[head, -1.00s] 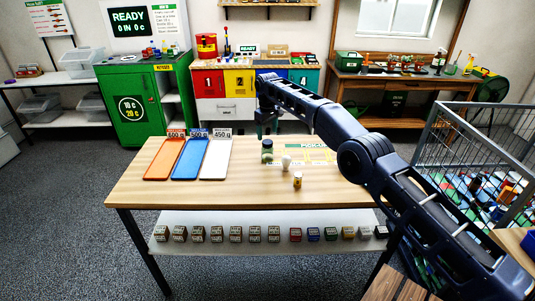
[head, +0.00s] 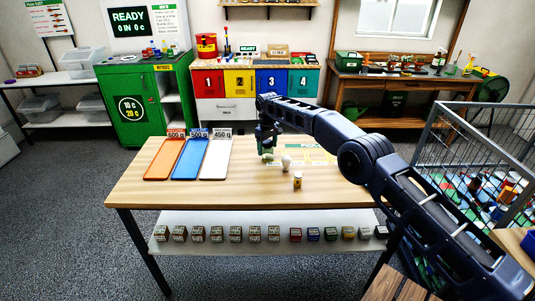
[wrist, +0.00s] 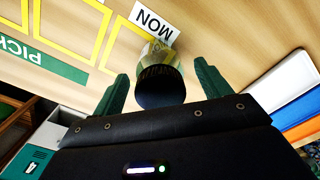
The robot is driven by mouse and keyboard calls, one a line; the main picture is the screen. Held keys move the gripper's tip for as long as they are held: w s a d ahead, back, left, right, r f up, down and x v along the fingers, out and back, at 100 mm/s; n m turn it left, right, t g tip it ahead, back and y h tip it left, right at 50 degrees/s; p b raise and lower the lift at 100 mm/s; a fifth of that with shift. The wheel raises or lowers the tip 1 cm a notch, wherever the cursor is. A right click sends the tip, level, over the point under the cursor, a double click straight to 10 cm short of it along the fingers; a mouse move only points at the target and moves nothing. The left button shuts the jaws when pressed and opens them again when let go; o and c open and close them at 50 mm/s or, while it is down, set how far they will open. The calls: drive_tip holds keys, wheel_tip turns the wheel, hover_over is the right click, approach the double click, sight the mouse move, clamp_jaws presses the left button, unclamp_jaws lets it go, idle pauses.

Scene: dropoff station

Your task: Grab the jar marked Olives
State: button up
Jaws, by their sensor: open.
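A greenish jar (head: 267,157) stands on the wooden table, partly hidden by my gripper (head: 267,146), which points down over it. In the wrist view the jar (wrist: 156,53) shows a black lid and a greenish-yellow body. It lies between the two green fingers, which are apart with a gap on each side. My gripper is open and holds nothing. The jar's label cannot be read, so I cannot tell whether it says Olives.
A white rounded item (head: 286,163) and a small yellow-labelled jar (head: 297,181) stand close by on the right. Orange (head: 165,160), blue (head: 190,160) and white (head: 216,160) trays lie left. A wire cage (head: 480,150) is beyond the table's right side.

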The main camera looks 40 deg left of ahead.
drive_tip(key=c, duration=1.2)
drive_tip(key=shift+o, duration=0.2)
drive_tip(key=shift+r, duration=0.1)
